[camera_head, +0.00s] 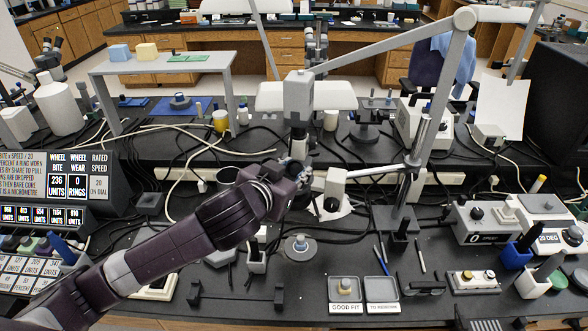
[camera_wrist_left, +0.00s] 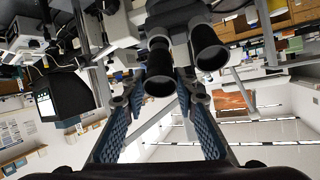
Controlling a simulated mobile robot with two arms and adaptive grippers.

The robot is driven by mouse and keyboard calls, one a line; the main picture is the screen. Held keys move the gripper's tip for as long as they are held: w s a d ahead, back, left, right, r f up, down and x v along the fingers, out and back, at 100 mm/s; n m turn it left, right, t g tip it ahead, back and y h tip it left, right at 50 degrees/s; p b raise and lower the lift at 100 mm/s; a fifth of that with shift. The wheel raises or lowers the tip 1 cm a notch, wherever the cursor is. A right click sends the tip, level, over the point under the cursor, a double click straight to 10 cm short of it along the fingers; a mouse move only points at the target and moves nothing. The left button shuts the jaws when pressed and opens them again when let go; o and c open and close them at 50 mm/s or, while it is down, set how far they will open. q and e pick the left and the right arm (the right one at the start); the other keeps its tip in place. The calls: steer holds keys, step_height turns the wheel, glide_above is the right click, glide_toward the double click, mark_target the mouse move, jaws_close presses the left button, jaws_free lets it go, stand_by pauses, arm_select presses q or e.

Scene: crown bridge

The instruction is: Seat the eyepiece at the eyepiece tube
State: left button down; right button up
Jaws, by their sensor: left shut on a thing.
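My left gripper (camera_head: 304,174) reaches in from the lower left to the microscope in the middle of the bench. In the left wrist view its blue ridged fingers (camera_wrist_left: 160,92) close around a black eyepiece (camera_wrist_left: 159,72), which lies along a tube of the microscope. A second black eyepiece (camera_wrist_left: 209,52) sits just right of it, outside the fingers. In the head view a white microscope part (camera_head: 335,186) shows right beside the gripper. The gripper hides the held eyepiece there, and I cannot tell whether it is seated in its tube or apart from it. My right gripper is not seen.
A jointed grey boom arm (camera_head: 395,43) and its post (camera_head: 411,185) stand right of the gripper. Below lie a round grey disc base (camera_head: 299,247) and the GOOD FIT tray (camera_head: 345,309). Cables cross the bench behind. Some bench is free at the front centre.

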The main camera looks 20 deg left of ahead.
mark_target(297, 171)
arm_select(q)
steer(key=shift+w+f+b, duration=0.3)
steer(key=shift+w+f, duration=0.85)
stand_by(0.8)
steer(key=c, duration=1.5)
jaws_free()
steer(key=shift+o, duration=0.2)
steer(key=v, duration=0.7)
steer(key=shift+s+r, duration=0.1)
steer(key=shift+s, duration=0.15)
steer(key=shift+d, duration=0.1)
